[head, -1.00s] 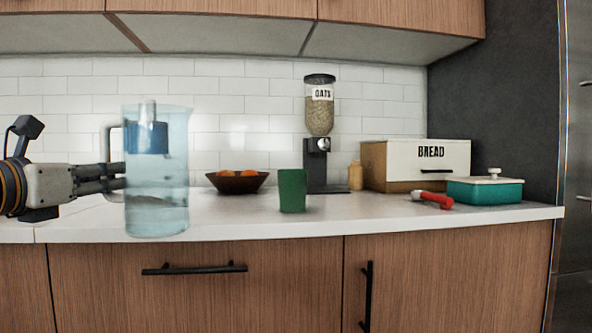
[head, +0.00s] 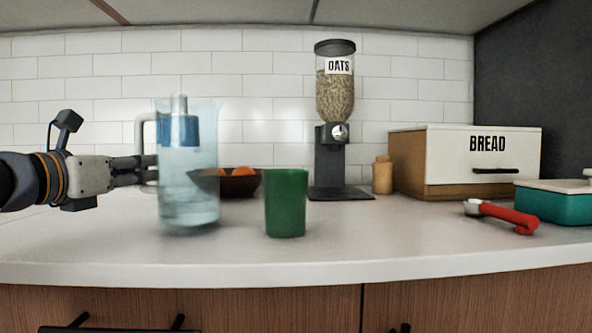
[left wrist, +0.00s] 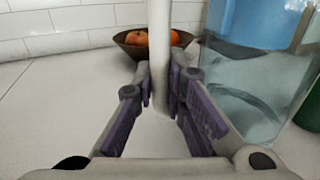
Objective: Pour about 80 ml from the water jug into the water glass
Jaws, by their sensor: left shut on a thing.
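The water jug (head: 190,190) is a clear, bluish pitcher with a pale handle and a blue part inside near the top. Whether the jug's base touches the counter is unclear. My right gripper is not in view.
A fruit bowl (head: 240,184) sits behind the jug and cup. An oats dispenser (head: 335,120), a small tan bottle (head: 382,176), a bread box (head: 465,165), a red-handled tool (head: 508,217) and a teal dish (head: 553,204) stand to the right. The front counter is clear.

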